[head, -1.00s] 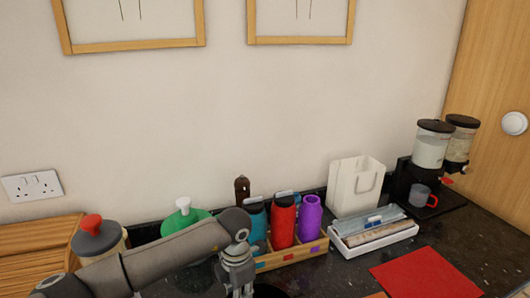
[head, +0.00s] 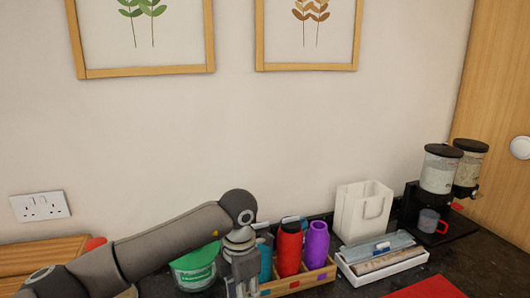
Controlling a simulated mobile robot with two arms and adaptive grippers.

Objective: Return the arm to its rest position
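My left arm (head: 165,238) comes in from the lower left and reaches across the counter, with its wrist bent downward. My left gripper (head: 243,288) hangs below the wrist at the bottom edge of the head view, in front of the wooden bottle box. Its fingers are small and partly cut off, so I cannot tell whether they are open or shut, or whether they hold anything. My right gripper is not in view.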

